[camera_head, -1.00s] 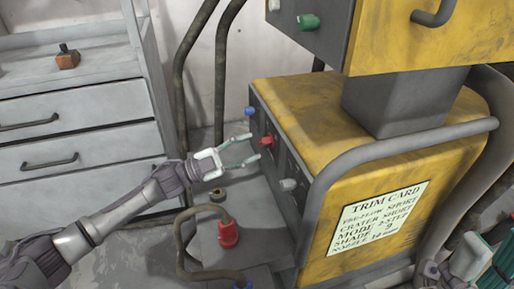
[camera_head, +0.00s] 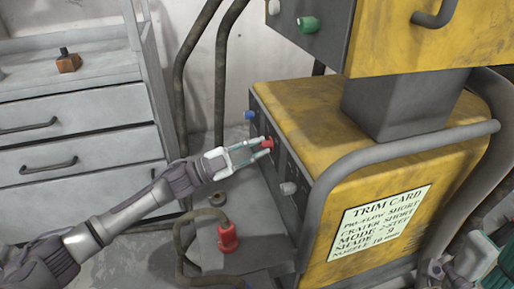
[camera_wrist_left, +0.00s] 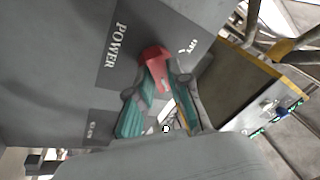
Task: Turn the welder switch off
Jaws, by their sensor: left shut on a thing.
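The red power switch (camera_head: 267,143) is on the dark front panel of the yellow welder (camera_head: 300,110). In the left wrist view the switch (camera_wrist_left: 153,54) sits beside a "POWER" label (camera_wrist_left: 114,45); smaller white markings are too small to read surely. My left gripper (camera_head: 262,150) is at the panel, shut on the red switch. Its teal fingers (camera_wrist_left: 158,88) lie on either side of the switch and partly hide it. My right gripper (camera_head: 494,256) is partly in view at the lower right edge, apart from the welder front, and its jaws are unclear.
A blue knob (camera_head: 250,115) and a pale knob (camera_head: 288,188) flank the switch. A red connector (camera_head: 228,237) on a cable stands below. A grey bent rail (camera_head: 335,175) runs along the welder's side. A drawer cabinet (camera_head: 85,130) stands at the left.

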